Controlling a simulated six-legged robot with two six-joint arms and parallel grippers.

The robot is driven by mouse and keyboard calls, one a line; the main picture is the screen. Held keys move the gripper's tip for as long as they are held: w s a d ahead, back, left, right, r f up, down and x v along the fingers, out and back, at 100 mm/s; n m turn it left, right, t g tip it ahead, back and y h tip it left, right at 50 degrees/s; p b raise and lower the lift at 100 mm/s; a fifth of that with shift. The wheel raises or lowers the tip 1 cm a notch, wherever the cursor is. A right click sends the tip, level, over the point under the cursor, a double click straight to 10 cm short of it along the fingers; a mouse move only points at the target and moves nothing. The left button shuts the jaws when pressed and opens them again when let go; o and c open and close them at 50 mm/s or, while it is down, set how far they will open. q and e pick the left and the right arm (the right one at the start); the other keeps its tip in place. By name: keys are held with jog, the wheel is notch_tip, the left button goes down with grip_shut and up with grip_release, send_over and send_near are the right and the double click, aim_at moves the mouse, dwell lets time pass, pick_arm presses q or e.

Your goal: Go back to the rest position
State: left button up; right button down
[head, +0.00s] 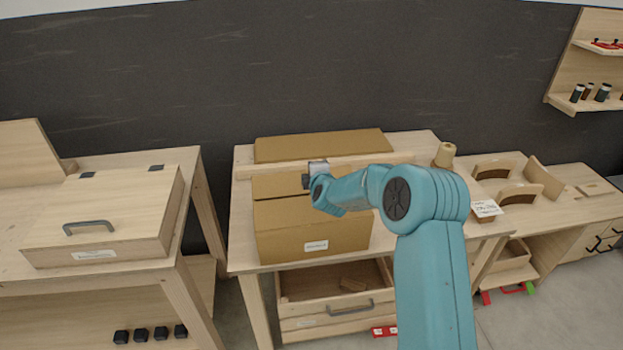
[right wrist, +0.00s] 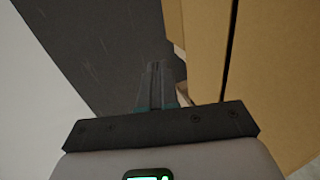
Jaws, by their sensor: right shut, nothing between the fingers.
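My right arm reaches in from the lower right of the head view, and its gripper end (head: 314,172) is in front of the cardboard box (head: 310,235) on the middle table. In the right wrist view the right gripper's fingers (right wrist: 156,68) are together, with nothing between them. The cardboard fills the right side of that view, beside the fingers; I cannot tell whether they touch it. In the head view the fingertips are too small and partly hidden to make out. My left gripper is in neither view.
A wooden strip (head: 270,170) lies across the box area, partly behind my arm. A wooden case (head: 105,215) sits on the left table. An open drawer (head: 335,290) is below the box. Curved wooden parts (head: 505,194) and a spool (head: 445,155) stand to the right.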

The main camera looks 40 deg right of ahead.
notch_tip(320, 180, up, 8)
jog(key=p, duration=0.1)
jog(key=shift+s+r, duration=0.15)
jog(key=shift+r, duration=0.1)
jog(key=shift+f, duration=0.15)
